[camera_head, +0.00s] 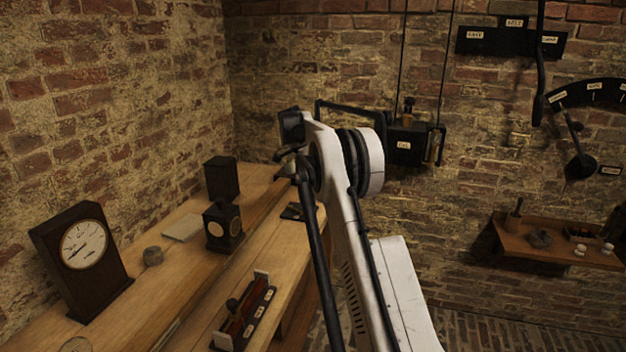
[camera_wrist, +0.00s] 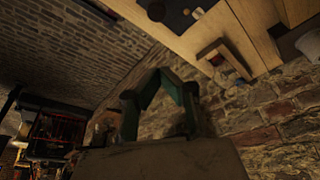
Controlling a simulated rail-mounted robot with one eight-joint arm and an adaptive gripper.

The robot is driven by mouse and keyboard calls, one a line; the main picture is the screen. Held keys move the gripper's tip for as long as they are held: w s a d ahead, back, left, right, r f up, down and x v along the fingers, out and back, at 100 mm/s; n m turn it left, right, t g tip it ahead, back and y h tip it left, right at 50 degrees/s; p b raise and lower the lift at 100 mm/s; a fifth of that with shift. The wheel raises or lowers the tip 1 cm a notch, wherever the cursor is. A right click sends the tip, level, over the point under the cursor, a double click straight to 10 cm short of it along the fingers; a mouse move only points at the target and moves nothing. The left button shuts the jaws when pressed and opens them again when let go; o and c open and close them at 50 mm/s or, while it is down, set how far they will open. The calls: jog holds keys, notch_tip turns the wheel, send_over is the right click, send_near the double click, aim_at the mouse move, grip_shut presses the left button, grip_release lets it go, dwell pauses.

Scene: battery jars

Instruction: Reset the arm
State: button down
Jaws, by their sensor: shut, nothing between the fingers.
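My gripper (camera_wrist: 163,76) shows in the wrist view with its green-edged fingers drawn together at the tips. It is shut and holds nothing. It is apart from the brick wall and the wooden bench edge behind it. In the head view my white arm rises through the middle of the picture; I cannot make out the gripper clearly there. The wrist view is dark and tilted.
A wooden bench (camera_head: 150,290) on the left carries a clock (camera_head: 83,252), a dark box stack (camera_head: 222,215) and a labelled switch block (camera_head: 245,312). A hanging black carrier (camera_head: 407,145) is behind my arm. A wall shelf (camera_head: 560,247) with small items is right.

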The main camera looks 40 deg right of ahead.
dwell(0.3)
jog(key=s+a+r+n+t, duration=0.1)
jog(key=s+a+r+n, duration=0.2)
jog(key=s+a+r, duration=0.4)
jog(key=s+a+r+n+t+y, duration=0.1)
jog(key=s+a+r+n+t, duration=0.15)
jog(key=s+a+r, duration=0.45)
jog(key=s+a+r+n, duration=0.3)
jog(key=a+r+n, duration=0.1)
jog(key=a, duration=0.7)
jog(key=s+a+f+n+t+y, duration=0.1)
jog(key=s+a+n, duration=0.1)
jog(key=s+a, duration=0.45)
jog(key=s+a+f+n+t+y, duration=0.1)
jog(key=s+a+n, duration=0.2)
jog(key=s, duration=0.7)
jog(key=s+a+f+n+t, duration=0.1)
jog(key=s+a+f+n, duration=0.1)
jog(key=s, duration=0.5)
jog(key=s+a+f+n+t+y, duration=0.1)
jog(key=s+a+f+n, duration=0.1)
jog(key=s+a+f, duration=0.2)
notch_tip(320, 180, down, 3)
jog(key=s, duration=0.3)
jog(key=shift+a, duration=0.4)
